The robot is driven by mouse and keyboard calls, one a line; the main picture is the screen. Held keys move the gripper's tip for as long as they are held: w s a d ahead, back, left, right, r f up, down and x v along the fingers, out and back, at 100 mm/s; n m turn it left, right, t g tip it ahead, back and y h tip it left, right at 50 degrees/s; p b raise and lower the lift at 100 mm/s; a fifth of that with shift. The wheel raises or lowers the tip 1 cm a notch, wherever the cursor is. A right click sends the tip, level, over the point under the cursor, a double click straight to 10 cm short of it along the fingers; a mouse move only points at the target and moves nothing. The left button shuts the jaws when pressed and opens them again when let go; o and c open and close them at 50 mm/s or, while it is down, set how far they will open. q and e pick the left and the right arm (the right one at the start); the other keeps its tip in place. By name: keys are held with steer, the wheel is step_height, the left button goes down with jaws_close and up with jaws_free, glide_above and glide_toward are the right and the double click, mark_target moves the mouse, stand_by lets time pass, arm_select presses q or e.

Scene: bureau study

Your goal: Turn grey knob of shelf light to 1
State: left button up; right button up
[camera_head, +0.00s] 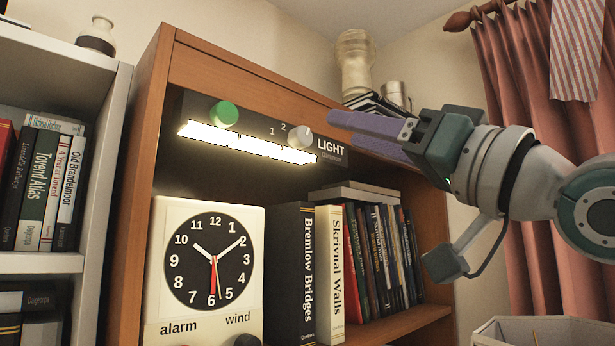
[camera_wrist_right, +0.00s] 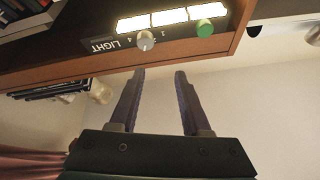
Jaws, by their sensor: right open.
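The grey knob (camera_head: 301,137) sits at the right part of the dark shelf light panel (camera_head: 328,176), beside the word LIGHT. The digits 1 and 2 show to its left in the head view. The knob also shows in the right wrist view (camera_wrist_right: 145,42), just beyond my fingertips; its pointer is too small to read. A green knob (camera_head: 223,113) is farther left on the panel. The light strip (camera_head: 245,143) glows. My right gripper (camera_head: 334,128) is open and empty, to the right of the grey knob and apart from it. My left gripper is out of view.
The wooden shelf (camera_head: 240,76) frames the panel. Below stand a clock (camera_head: 205,320) and several books (camera_head: 294,270). A white bookcase (camera_head: 100,120) is at left.

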mark_target(306, 136)
steer(key=shift+o, duration=1.4)
steer(key=shift+w+f+h+b, duration=0.25)
steer(key=shift+w+h+b, duration=0.05)
steer(key=shift+w+h, duration=0.8)
steer(key=p+x, duration=0.2)
steer(key=x, duration=0.1)
steer(key=p+x, duration=0.4)
steer(key=x, duration=0.1)
steer(key=shift+w+r+p, duration=0.2)
steer(key=shift+r+p, duration=0.15)
steer(key=shift+r, duration=0.1)
steer(key=shift+w+a+r+p, duration=0.1)
steer(key=shift+w+a+p, duration=0.35)
steer(key=shift+w, duration=0.1)
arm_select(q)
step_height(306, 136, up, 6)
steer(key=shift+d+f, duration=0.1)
arm_select(e)
steer(key=shift+c, duration=0.3)
steer(key=shift+c, duration=0.7)
jaws_close()
